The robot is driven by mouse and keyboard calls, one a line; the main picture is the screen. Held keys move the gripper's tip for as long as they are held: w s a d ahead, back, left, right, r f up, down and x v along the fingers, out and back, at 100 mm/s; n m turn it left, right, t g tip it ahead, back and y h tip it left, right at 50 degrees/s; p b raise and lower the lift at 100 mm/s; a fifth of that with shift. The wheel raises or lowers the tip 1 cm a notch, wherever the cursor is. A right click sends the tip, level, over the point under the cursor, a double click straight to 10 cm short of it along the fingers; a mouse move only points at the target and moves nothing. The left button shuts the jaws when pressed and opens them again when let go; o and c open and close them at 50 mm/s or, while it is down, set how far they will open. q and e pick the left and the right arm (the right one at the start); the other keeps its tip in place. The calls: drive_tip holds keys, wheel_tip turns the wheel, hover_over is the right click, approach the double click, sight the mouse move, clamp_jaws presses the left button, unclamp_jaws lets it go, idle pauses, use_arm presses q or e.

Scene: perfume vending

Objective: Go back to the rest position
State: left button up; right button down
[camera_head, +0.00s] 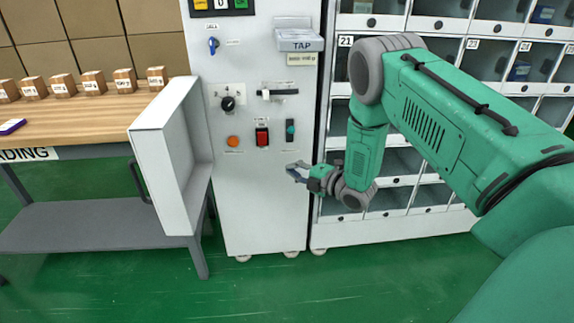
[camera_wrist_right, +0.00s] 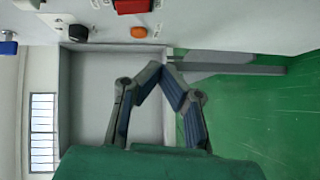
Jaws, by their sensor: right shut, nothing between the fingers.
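My right arm comes in from the right, green with grey joints. Its gripper (camera_head: 297,173) is in front of the lower part of the white control panel (camera_head: 262,190), below the red and green switches. In the right wrist view the fingers (camera_wrist_right: 165,70) come together at their tips, with nothing between them. The tips look apart from the panel, though the gap is hard to judge. My left gripper is not in view.
An open white door or bin (camera_head: 160,165) juts out left of the panel. A wooden table (camera_head: 80,120) with several small boxes stands at left. A cabinet of numbered compartments (camera_head: 345,230) is behind my arm. Green floor (camera_head: 350,285) is clear in front.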

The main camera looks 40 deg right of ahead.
drive_tip(key=shift+d+f, duration=0.15)
drive_tip(key=shift+d, duration=0.1)
drive_tip(key=s+a+f+m+g+h+p, duration=0.25)
drive_tip(key=s+a+f+m+g, duration=0.45)
drive_tip(key=s+a+f+m, duration=0.45)
drive_tip(key=s+a+m+g, duration=0.2)
drive_tip(key=s+g, duration=0.1)
drive_tip(key=s, duration=0.6)
drive_tip(key=s+a+r+m+g+h+p, duration=0.1)
drive_tip(key=s+a+m+g, duration=0.1)
drive_tip(key=s, duration=0.7)
drive_tip(key=s+a+r+m+g+p, duration=0.1)
drive_tip(key=s+a+m+g, duration=0.1)
drive_tip(key=s, duration=0.8)
drive_tip(key=shift+m+g, duration=0.65)
drive_tip(key=shift+g, duration=0.15)
drive_tip(key=shift+w+r+h, duration=0.1)
drive_tip(key=shift+w+h, duration=0.1)
drive_tip(key=shift+h, duration=0.05)
